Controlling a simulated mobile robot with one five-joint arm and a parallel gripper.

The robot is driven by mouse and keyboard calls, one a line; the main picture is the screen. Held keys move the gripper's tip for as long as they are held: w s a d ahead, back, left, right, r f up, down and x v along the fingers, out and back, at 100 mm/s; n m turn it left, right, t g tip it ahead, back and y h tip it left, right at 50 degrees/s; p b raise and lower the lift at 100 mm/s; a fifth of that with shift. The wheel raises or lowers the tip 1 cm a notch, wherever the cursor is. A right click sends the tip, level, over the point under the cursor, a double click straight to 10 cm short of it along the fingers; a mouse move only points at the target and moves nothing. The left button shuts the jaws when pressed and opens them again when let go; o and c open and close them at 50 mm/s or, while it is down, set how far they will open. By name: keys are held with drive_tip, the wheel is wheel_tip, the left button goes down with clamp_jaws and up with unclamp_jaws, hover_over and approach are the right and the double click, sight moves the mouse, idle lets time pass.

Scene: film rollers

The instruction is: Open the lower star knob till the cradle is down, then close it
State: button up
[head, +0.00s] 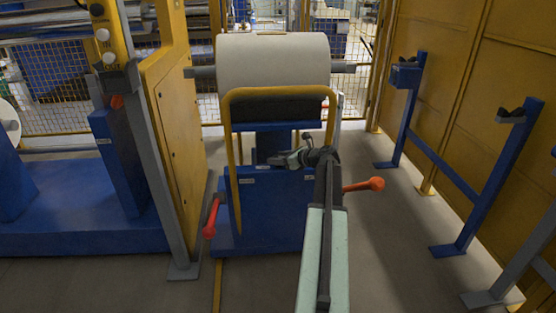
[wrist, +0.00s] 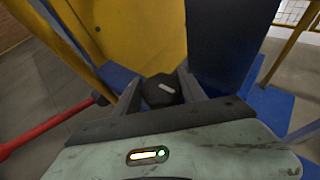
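A dark star knob (wrist: 160,90) with a pale mark on its face sits between the fingers of my gripper (wrist: 160,78) in the wrist view. The fingers stand on either side of it and seem to touch it. In the head view my gripper (head: 283,159) reaches the front of the blue cart (head: 275,205), where my arm hides the knob. I cannot tell from these views whether another knob is close by. The cradle (head: 275,108) shows as a dark block under a large white roll (head: 273,60), behind the cart's yellow hoop handle (head: 233,140).
Red handles stick out at the cart's left (head: 212,218) and right (head: 365,185). A yellow machine panel (head: 180,110) stands close on the left. Blue stands (head: 410,110) line the yellow wall on the right. Grey floor (head: 395,225) is clear right of the cart.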

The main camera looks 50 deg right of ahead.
drive_tip(key=c, duration=0.5)
drive_tip(key=shift+o, duration=0.3)
drive_tip(key=shift+w+d+n+y, duration=0.1)
drive_tip(key=shift+d+n+y, duration=0.1)
drive_tip(key=shift+n+y, duration=0.1)
drive_tip(key=shift+a+n+y, duration=0.2)
drive_tip(key=shift+n+y, duration=0.3)
drive_tip(key=shift+y, duration=0.1)
drive_tip(key=o, duration=1.4)
drive_tip(key=shift+c, duration=0.2)
